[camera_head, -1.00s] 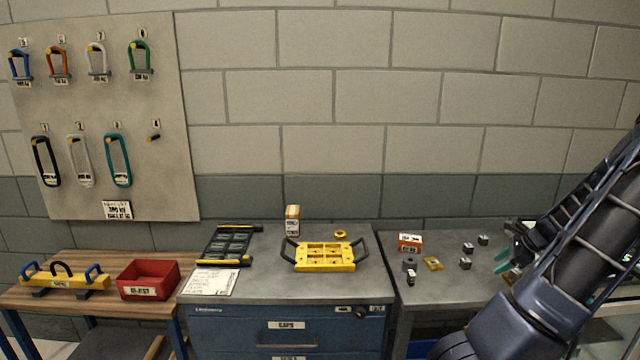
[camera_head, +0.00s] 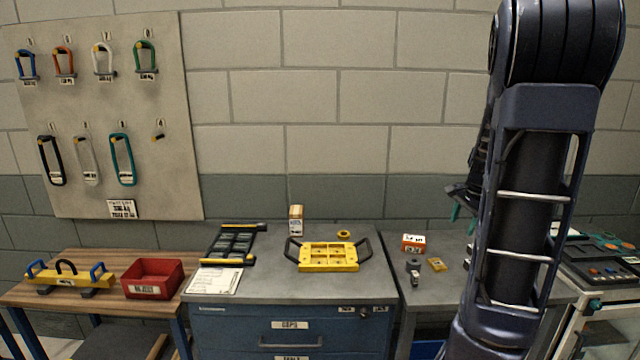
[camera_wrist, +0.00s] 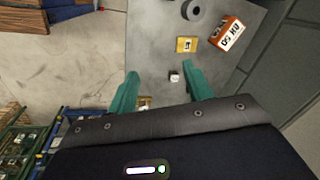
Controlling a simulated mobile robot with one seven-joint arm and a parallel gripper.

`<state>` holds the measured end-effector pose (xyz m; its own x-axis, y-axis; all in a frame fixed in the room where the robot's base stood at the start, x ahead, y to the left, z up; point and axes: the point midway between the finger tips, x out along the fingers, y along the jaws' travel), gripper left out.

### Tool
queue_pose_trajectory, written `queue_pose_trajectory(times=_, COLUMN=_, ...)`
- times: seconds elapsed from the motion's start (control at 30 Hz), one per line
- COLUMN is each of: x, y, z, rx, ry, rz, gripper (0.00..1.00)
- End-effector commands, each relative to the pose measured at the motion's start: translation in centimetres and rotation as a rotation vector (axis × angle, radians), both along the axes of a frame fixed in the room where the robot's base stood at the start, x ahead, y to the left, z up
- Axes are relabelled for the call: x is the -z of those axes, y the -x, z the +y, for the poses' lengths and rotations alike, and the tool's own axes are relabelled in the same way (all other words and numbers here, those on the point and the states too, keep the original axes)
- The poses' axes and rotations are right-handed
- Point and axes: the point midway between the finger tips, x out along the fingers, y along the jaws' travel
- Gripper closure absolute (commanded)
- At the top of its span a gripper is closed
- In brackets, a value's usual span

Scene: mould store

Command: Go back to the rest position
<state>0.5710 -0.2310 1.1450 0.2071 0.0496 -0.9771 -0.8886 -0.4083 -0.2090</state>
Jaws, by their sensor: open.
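My arm stands raised on the right of the head view, over the right grey bench (camera_head: 470,262). My gripper shows in the wrist view (camera_wrist: 158,88) with its two teal fingers apart and nothing held between them. In the head view only teal bits of it (camera_head: 457,212) show beside my arm, which hides most of it. In the wrist view a small pale cube (camera_wrist: 174,77) on the bench shows between the fingers, well below them.
On the right bench are an orange-and-white box (camera_head: 413,244), a yellow block (camera_head: 437,264) and a grey ring (camera_head: 411,264). The blue cabinet (camera_head: 290,325) bears a yellow handled tray (camera_head: 328,257). A red bin (camera_head: 153,279) stands on the wooden bench. A trolley (camera_head: 600,270) stands at right.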

Motion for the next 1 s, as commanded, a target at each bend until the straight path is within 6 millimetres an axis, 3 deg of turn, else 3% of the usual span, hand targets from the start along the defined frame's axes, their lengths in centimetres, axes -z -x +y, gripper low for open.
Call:
queue_pose_trajectory(times=0.1, x=-2.6, y=1.2, z=2.5, rx=-0.093, ry=0.054, rz=-0.031, gripper=0.49)
queue_pose_trajectory(times=0.47, x=-9.2, y=6.4, z=8.8, rx=-0.361, ry=0.178, rz=-0.137, gripper=0.49)
queue_pose_trajectory(times=0.73, x=-9.3, y=11.7, z=12.5, rx=-0.657, ry=0.272, rz=-0.153, gripper=0.49)
queue_pose_trajectory(times=1.0, x=-8.6, y=16.6, z=14.6, rx=-0.936, ry=0.350, rz=-0.183, gripper=0.49)
